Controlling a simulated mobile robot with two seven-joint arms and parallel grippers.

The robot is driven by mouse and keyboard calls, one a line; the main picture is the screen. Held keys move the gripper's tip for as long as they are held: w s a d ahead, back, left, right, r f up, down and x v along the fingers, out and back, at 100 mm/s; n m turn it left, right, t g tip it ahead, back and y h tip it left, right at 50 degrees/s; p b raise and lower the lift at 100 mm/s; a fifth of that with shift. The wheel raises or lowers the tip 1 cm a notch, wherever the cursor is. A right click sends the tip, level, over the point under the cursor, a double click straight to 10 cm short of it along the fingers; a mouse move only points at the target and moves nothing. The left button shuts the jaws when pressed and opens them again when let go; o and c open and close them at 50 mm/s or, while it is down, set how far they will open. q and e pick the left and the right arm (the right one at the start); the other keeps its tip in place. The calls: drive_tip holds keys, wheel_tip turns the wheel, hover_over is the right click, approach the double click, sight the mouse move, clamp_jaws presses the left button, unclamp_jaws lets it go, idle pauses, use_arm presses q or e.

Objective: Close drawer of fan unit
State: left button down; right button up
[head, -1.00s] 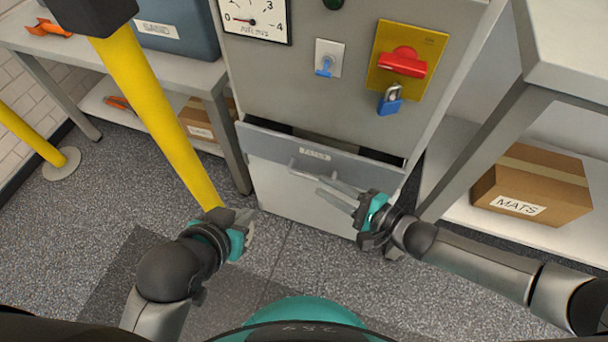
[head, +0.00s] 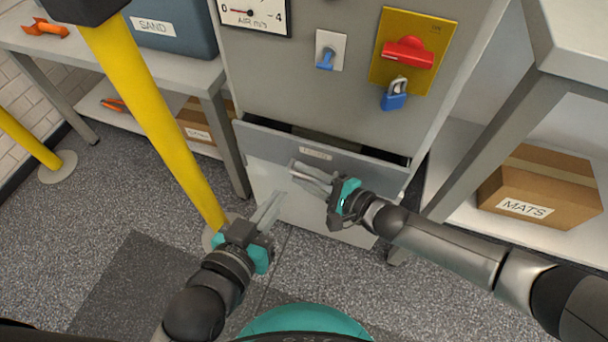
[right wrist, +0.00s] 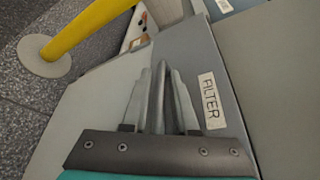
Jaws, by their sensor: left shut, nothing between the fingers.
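The fan unit (head: 290,75) is a grey cabinet. Its lower filter drawer (head: 375,176) stands partly open, with a dark gap (head: 330,140) above its front. The drawer's FILTER label (right wrist: 211,101) shows in the right wrist view. My right gripper (head: 298,172) is at the drawer front, its fingers close around the bar handle (right wrist: 159,95), one on each side, and looks shut on it. The fingers partly hide the handle. My left gripper (head: 276,198) is shut and empty, low in front of the drawer's left part.
A yellow post (head: 160,115) stands left of the drawer, close to my left gripper. A bench (head: 190,75) is at left, a shelf with a MATS box (head: 540,185) at right. A red switch (head: 408,52) and blue padlock (head: 394,95) are above the drawer. Floor in front is clear.

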drive_tip(key=shift+w+a, duration=0.1)
drive_tip(key=shift+a, duration=0.05)
drive_tip(key=shift+c, duration=0.2)
clamp_jaws()
idle(1.2)
